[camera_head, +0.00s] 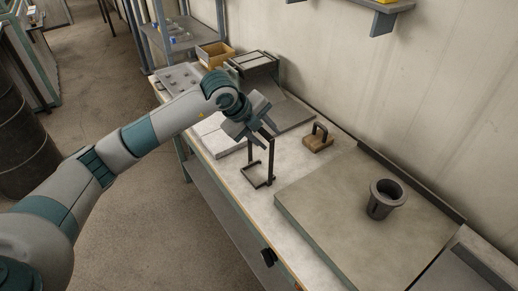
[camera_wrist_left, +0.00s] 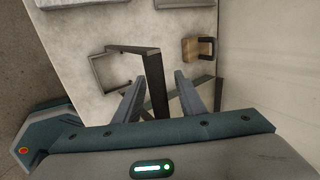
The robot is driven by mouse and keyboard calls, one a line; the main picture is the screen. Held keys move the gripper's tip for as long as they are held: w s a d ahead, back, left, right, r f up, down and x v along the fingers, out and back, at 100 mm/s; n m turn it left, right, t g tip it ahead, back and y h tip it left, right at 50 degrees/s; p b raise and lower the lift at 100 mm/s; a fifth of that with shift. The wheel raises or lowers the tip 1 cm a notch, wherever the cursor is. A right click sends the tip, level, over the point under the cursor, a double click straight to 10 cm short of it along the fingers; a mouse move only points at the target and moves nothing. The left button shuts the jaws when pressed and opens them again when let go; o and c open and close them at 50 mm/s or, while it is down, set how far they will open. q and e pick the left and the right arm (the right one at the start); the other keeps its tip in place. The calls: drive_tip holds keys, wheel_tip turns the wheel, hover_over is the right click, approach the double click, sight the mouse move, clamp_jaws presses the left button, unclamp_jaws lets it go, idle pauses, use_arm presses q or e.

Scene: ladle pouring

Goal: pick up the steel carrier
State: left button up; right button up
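The steel carrier (camera_head: 258,182) is a dark thin-barred frame with a square loop at its foot and a tall upright. It stands on the white bench top, left of the large grey slab. My left gripper (camera_head: 262,122) is at the top of the carrier. In the left wrist view the gripper (camera_wrist_left: 157,90) has its two fingers apart. The carrier's dark upright (camera_wrist_left: 154,78) shows between them, with a gap visible on both sides. The carrier's square loop lies to the left of the upright there. My right gripper is in neither view.
A grey slab (camera_head: 310,210) bears a dark flanged cup (camera_head: 382,200). A wooden block with a dark handle (camera_head: 318,140) sits behind the carrier. A wall runs along the right.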

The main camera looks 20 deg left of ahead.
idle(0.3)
use_arm(q)
clamp_jaws()
idle(1.3)
